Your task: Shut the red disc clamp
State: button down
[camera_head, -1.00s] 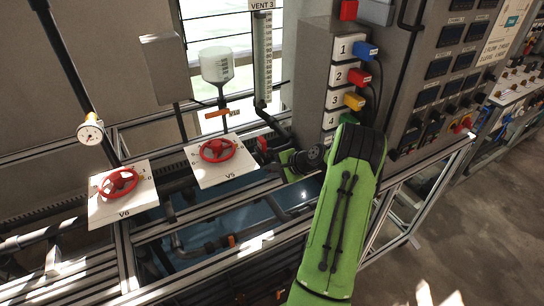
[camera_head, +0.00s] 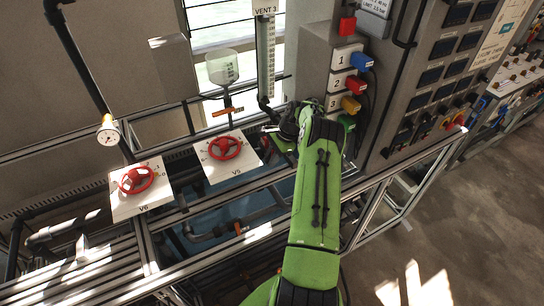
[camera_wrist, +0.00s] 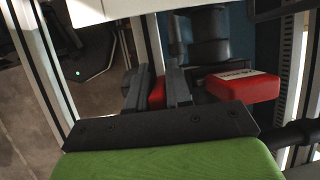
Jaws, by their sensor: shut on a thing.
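My gripper shows in the wrist view (camera_wrist: 158,90) with its two dark fingers on either side of a small red part (camera_wrist: 157,93), which seems to belong to the red disc clamp. A red block with a white label (camera_wrist: 243,85) sits just right of the fingers, beside a dark ribbed cylinder (camera_wrist: 210,40). I cannot tell how the red part and the block join. In the head view my gripper (camera_head: 272,129) is at the foot of the VENT 3 tube, and my wrist and arm hide most of the clamp.
Two red handwheels, V5 (camera_head: 224,148) and V6 (camera_head: 135,180), stand on white plates to the left. The numbered panel (camera_head: 342,57) with coloured plugs rises close to the right of my arm. The VENT 3 tube (camera_head: 265,60) stands behind my gripper. Frame rails run below.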

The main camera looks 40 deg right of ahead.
dwell(0.5)
jog(key=c, duration=1.4)
grip_release()
